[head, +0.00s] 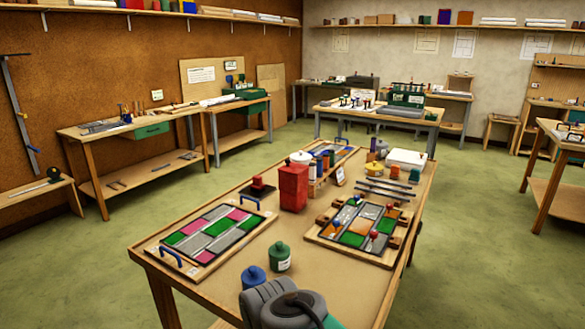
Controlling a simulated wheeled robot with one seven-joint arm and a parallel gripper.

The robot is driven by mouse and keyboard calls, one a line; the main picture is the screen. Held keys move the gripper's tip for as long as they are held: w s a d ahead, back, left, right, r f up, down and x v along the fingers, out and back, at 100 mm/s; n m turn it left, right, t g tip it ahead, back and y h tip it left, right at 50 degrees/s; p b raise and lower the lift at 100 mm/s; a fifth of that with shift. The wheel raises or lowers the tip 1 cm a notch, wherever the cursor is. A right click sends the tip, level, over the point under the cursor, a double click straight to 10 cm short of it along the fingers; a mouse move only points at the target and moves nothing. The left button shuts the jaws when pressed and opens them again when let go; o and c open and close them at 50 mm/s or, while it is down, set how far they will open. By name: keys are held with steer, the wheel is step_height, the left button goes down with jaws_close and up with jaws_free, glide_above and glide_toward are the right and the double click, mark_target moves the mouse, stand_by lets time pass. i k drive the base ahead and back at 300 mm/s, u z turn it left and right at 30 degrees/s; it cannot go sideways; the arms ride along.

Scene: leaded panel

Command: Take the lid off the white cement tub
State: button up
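A small round white tub (300,158) stands toward the far left part of the long wooden table, behind the red canister. It looks like the cement tub, and its pale top has a small orange spot, perhaps a knob. Its lower part is partly hidden, and at this size I cannot make out the lid's edge. Grey links of my arm show at the bottom middle, over the table's near end, well away from the tub. My gripper's fingers do not show.
The table (215,270) also bears a red canister (293,187), a leaded panel (213,233), a second framed panel (358,228), a bottle rack (325,165), a green bottle (279,257) and a blue bottle (253,277). Green floor (480,230) is open to the right.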

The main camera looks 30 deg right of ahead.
mark_target(301, 155)
steer(key=u, duration=0.7)
steer(key=k, duration=1.05)
steer(key=u, duration=0.7)
steer(key=i, duration=2.35)
steer(key=z, duration=0.85)
steer(key=i, duration=2.55)
steer(key=z, duration=0.8)
steer(key=i, duration=3)
steer(key=z, duration=1.55)
steer(key=i, duration=1.8)
steer(key=z, duration=2)
steer(key=i, duration=1.25)
steer(key=z, duration=0.5)
